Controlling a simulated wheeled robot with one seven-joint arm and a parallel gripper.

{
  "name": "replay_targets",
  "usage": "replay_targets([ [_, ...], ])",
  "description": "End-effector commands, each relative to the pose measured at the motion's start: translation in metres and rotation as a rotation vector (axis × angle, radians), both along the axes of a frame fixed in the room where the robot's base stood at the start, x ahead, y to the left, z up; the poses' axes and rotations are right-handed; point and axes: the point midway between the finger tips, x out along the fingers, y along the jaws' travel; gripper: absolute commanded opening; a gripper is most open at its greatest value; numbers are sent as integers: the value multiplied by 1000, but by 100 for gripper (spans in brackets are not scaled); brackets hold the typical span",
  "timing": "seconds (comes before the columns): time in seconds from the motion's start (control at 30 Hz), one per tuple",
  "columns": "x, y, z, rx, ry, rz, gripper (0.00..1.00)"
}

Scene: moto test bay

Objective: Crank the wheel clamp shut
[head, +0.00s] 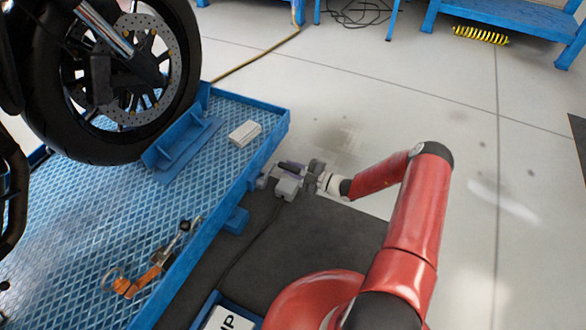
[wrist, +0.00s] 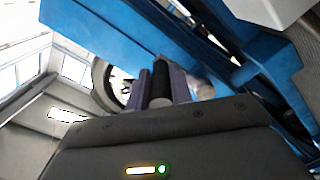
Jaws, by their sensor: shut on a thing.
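The wheel clamp (head: 182,143) is a blue angled plate on the lift deck, beside the lower right of the black front tyre (head: 112,150). I cannot tell whether it touches the tyre. My gripper (head: 280,174) is at the deck's right edge, low beside the blue rim. In the wrist view my gripper (wrist: 160,88) has its two purple-grey fingers shut on a black cylindrical crank handle (wrist: 160,75). A pale round end (wrist: 204,90) shows just right of the fingers. The rest of the crank is mostly hidden by the gripper and the deck edge.
The blue lift deck (head: 225,100) carries a pale block (head: 244,134) and an orange strap with metal buckle (head: 150,272). A dark mat (head: 320,230) lies beside the lift. Blue benches (head: 510,22) stand at the back. The pale floor (head: 400,110) between is clear.

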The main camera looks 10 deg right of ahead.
Motion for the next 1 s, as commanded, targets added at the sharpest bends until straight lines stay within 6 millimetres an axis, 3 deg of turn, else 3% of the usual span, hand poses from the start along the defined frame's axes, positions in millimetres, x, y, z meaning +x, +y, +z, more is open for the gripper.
replay_targets([
  [0.1,-9,4,-8,-2,13,16,0],
  [0.13,-9,4,-8,-1,13,16,24],
  [0.3,-7,4,-6,0,11,14,43],
  [0.57,-6,0,-3,0,7,9,43],
  [1.0,-46,-51,-4,0,10,10,43],
])
